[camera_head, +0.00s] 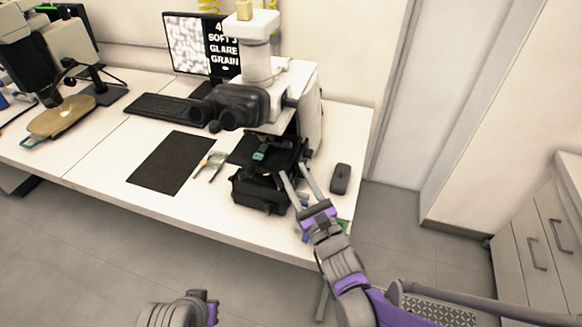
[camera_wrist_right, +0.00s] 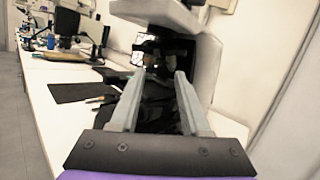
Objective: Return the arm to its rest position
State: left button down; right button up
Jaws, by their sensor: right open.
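My right gripper (camera_head: 298,174) is open, with its two pale fingers reaching over the bench beside the right of the microscope's black stage. In the right wrist view its fingers (camera_wrist_right: 157,88) stand apart with no object held between them, and the dark stage area lies beyond. The microscope (camera_head: 262,100) is white with black eyepieces and a black stage (camera_head: 268,165). A small teal piece (camera_head: 260,155) lies on the stage. Part of my left arm shows at the bottom edge, and its fingertips are not clearly visible.
A black mouse (camera_head: 340,178) lies right of the gripper. A dark mat (camera_head: 171,162), tweezers (camera_head: 212,165), a keyboard (camera_head: 167,109) and a monitor (camera_head: 200,45) are to the left. The floor (camera_head: 400,235) in front of the right wall is clear.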

jog(key=shift+r, duration=0.1)
dwell(0.4)
jog(key=s+a+f+n+g+y+p, duration=0.1)
jog(key=s+n+g+p, duration=0.4)
jog(key=s+n+g, duration=1.05)
jog(key=s+d+f+n+t+h+p, duration=0.1)
jog(key=s+d+f+n+h, duration=0.1)
jog(key=d+n+h, duration=0.3)
jog(key=s+d+f+n+t+h+p, duration=0.1)
jog(key=s+d+f+n+h+p, duration=0.1)
jog(key=d+n, duration=0.6)
jog(key=s+d+f+h, duration=0.1)
jog(key=s+d+h, duration=0.1)
jog(key=d+h, duration=0.1)
jog(key=shift+s+d+f, duration=0.15)
jog(key=shift+s+d, duration=0.05)
jog(key=shift+d, duration=0.55)
jog(key=shift+c, duration=0.3)
